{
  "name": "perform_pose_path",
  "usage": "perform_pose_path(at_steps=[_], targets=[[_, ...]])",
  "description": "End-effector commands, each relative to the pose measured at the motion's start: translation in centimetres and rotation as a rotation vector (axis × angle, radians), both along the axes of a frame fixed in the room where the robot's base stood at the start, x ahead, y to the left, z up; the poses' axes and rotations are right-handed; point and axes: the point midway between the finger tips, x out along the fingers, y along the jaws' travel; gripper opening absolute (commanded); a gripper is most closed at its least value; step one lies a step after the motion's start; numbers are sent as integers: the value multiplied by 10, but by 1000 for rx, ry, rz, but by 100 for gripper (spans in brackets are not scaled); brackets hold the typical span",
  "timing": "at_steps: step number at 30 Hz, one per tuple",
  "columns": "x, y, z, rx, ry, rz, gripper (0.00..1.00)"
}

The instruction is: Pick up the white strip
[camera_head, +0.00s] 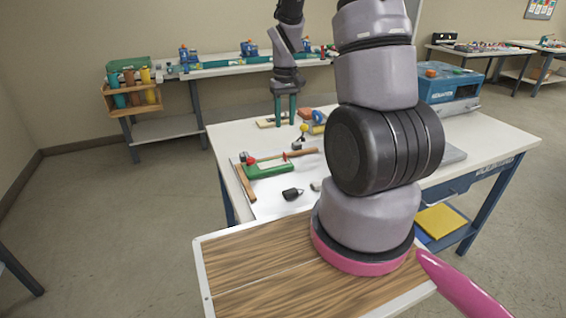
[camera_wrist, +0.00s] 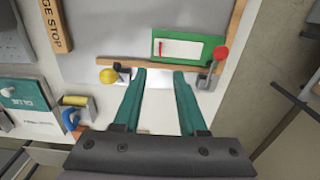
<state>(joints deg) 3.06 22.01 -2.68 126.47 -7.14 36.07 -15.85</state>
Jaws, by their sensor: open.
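A white, flat rectangular piece (camera_wrist: 185,49), which looks like the white strip, lies inside a green frame (camera_wrist: 216,47) in the wrist view, with a thin red mark near its left end. In the head view the green frame (camera_head: 268,170) lies on the white table; I cannot clearly make out the strip there. My gripper (camera_head: 285,122) points down over the far side of the table, apart from the frame. In the wrist view its green fingers (camera_wrist: 159,74) are spread with nothing held between them, and the frame is beyond the fingertips.
Wooden bars (camera_wrist: 150,63) border a grey sheet. A red-knobbed clamp (camera_wrist: 221,54) stands at the frame's corner and a yellow-knobbed one (camera_wrist: 109,76) left of the fingers. A blue machine (camera_head: 447,82) stands at the table's right.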

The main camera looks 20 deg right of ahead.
Motion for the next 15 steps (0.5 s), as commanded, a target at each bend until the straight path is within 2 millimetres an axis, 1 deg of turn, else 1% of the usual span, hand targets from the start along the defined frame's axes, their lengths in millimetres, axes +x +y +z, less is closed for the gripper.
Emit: perform_pose_path(at_steps=[5, 9, 12, 15], targets=[[0, -1, -23, -1, 12, 7, 41], [0, -1, -46, -1, 13, 7, 41], [0, -1, -57, -1, 12, 6, 41], [0, -1, -63, -1, 9, 6, 41]])
